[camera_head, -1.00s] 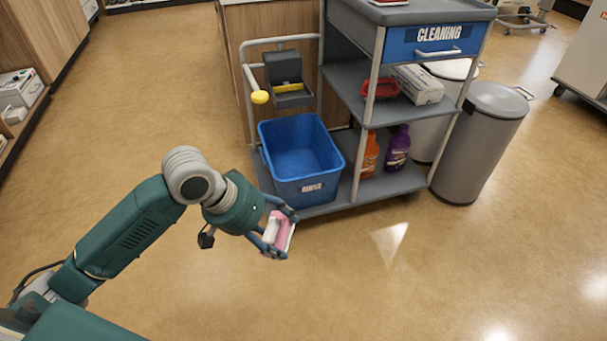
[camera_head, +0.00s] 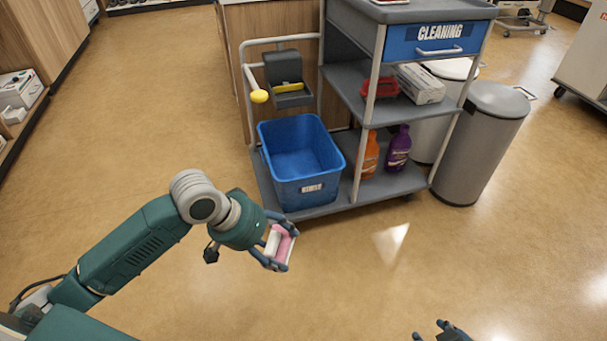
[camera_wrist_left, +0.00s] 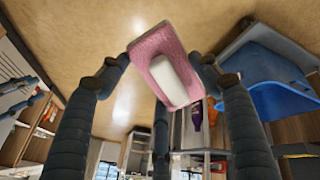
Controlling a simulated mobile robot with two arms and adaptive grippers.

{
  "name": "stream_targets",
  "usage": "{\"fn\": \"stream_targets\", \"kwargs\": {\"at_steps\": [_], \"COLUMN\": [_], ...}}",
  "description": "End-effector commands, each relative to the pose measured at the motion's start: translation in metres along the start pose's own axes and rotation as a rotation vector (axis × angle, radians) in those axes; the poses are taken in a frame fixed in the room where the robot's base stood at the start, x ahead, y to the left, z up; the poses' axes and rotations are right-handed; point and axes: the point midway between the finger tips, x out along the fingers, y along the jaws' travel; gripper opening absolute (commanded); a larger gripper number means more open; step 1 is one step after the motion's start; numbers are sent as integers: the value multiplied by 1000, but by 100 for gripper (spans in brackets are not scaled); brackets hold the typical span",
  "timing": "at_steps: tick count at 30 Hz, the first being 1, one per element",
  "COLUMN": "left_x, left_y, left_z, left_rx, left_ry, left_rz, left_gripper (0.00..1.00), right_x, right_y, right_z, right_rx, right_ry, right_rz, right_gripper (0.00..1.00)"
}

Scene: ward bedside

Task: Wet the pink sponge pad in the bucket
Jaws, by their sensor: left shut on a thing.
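The pink sponge pad (camera_head: 283,244) with a white block on it is held in my left gripper (camera_head: 279,251), which is shut on it. In the left wrist view the pad (camera_wrist_left: 145,47) sits between the fingers, its white part (camera_wrist_left: 170,80) facing the camera. The blue bucket (camera_head: 297,185) stands on the cart's lower shelf, just behind and above the left gripper in the head view. The pad is in front of the bucket and outside it. The bucket's inside looks blue; I cannot tell its water level. My right gripper (camera_head: 440,331) shows only partly at the bottom edge.
The cleaning cart (camera_head: 343,203) has a wringer (camera_head: 287,82), a red tray (camera_head: 380,88), a box (camera_head: 419,84), an orange bottle (camera_head: 369,155) and a purple bottle (camera_head: 398,148). A grey bin (camera_head: 478,145) stands right of it. The floor in front is clear.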

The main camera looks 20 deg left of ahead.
Motion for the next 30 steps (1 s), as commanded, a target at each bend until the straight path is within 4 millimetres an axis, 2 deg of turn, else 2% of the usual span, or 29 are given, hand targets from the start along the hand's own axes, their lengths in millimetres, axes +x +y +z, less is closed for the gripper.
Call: {"fn": "stream_targets", "kwargs": {"at_steps": [15,30], "left_x": [27,52], "left_y": [-10,-20], "left_z": [11,20], "left_rx": [-1,0], "left_ry": [-1,0], "left_rz": [0,0], "left_gripper": [42,42], "right_x": [5,1], "right_y": [-3,-8], "right_z": [-40,-84], "right_rx": [2,-6], "right_ry": [158,327], "right_rz": [-6,-15], "right_gripper": [40,40]}}
